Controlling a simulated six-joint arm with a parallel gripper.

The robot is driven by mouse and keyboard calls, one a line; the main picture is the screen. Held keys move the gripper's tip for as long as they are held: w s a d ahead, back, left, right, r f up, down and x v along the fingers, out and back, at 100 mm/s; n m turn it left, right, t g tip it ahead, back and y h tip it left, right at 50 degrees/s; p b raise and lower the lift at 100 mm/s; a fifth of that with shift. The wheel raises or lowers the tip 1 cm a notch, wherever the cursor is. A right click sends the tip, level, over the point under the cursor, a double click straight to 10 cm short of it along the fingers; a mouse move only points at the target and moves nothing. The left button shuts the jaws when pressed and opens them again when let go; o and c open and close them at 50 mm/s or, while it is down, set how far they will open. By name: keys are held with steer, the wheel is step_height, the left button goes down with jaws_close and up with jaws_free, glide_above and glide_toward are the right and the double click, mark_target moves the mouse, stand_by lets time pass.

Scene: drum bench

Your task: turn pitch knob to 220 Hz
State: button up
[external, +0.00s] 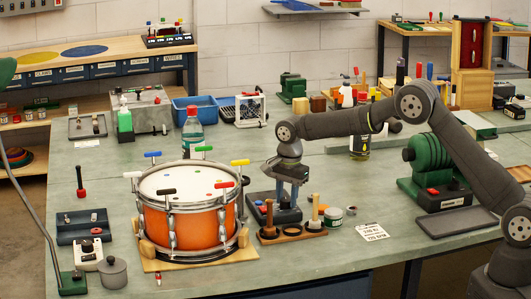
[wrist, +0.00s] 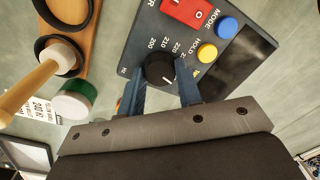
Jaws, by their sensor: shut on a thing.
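The pitch knob (wrist: 158,68) is a round black dial with a short white mark on a dark grey box. The box also shows in the external view (external: 262,202), beside the drum. Printed numbers, including 200, 210 and 220, curve along the knob's upper side in the wrist view. The white mark shows at the knob's lower right there; which number it stands for I cannot tell. My gripper (wrist: 163,88) is shut on the knob, one blue finger on each side. In the external view my gripper (external: 293,184) points down over the box and hides the knob.
The box also carries a red switch (wrist: 186,12), a blue MODE button (wrist: 227,27), a yellow HOLD button (wrist: 207,53) and a dark screen (wrist: 241,65). An orange drum (external: 190,222) stands close left.

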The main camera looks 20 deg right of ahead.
steer(key=shift+n, duration=0.3)
steer(key=n, duration=0.3)
steer(key=shift+n, duration=0.4)
steer(key=n, duration=0.4)
steer(key=shift+n, duration=0.3)
steer(key=n, duration=0.4)
steer(key=shift+g, duration=0.3)
steer(key=shift+a+n, duration=0.1)
steer(key=shift+n, duration=2)
steer(key=o, duration=1)
steer(key=shift+c, duration=0.2)
